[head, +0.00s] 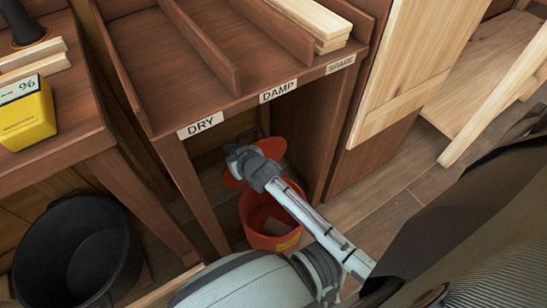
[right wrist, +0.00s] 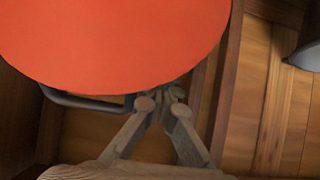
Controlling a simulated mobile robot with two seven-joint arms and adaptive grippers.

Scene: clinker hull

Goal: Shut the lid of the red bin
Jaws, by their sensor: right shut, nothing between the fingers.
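The red bin (head: 268,222) stands on the floor under the wooden bench, with its top open and something pale inside. Its round red lid (head: 272,148) is raised above the bin toward the back, partly hidden behind my right gripper (head: 238,162). In the right wrist view the lid (right wrist: 115,40) fills the upper left as a flat disc. There my right gripper (right wrist: 163,98) is shut and empty, with its fingertips at the lid's lower edge. I cannot tell whether they touch it. A grey bar shows under the lid's edge. My left gripper is not in view.
The bench front (head: 240,100) with DRY, DAMP and SPARE labels overhangs the bin, and its legs stand either side. A black bucket (head: 78,255) stands at the lower left. A yellow box (head: 25,115) sits on the left table. Wooden floor is clear right of the bin.

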